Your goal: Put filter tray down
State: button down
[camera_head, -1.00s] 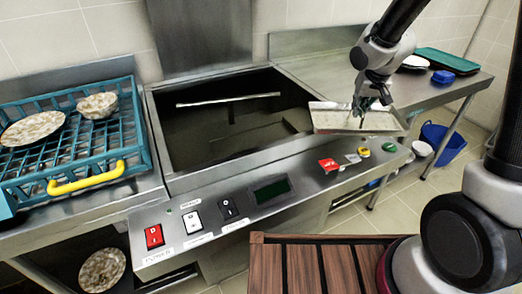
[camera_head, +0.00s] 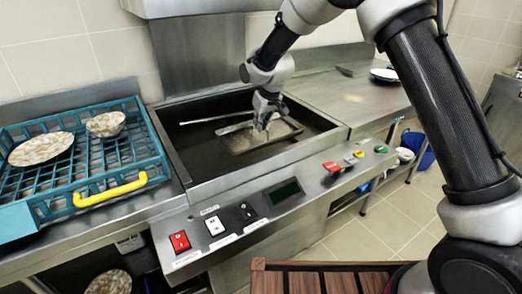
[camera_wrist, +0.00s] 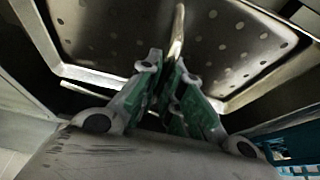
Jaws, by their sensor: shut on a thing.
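The filter tray (camera_head: 238,143) is a shallow metal tray, inside or just over the open basin (camera_head: 185,150) of the steel machine, toward its right half. The wrist view shows its perforated floor and raised rim close up (camera_wrist: 225,42). My gripper (camera_head: 262,122) is above the tray with its fingers pointing down. In the wrist view my gripper (camera_wrist: 168,78) is shut on a thin upright handle that rises from the middle of the tray. I cannot tell whether the tray rests on anything below.
A light rod (camera_head: 190,121) lies along the basin's back left. A teal rack (camera_head: 95,165) with dishes stands left. The control panel (camera_head: 270,205) with switches runs along the front. The steel counter (camera_head: 345,100) at right is mostly clear; a white plate (camera_head: 384,75) is at its back.

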aim_at(262, 137)
notch_tip(262, 137, down, 8)
jog(key=shift+f, duration=0.15)
jog(key=shift+f, duration=0.1)
jog(key=c, duration=1.6)
grip_release()
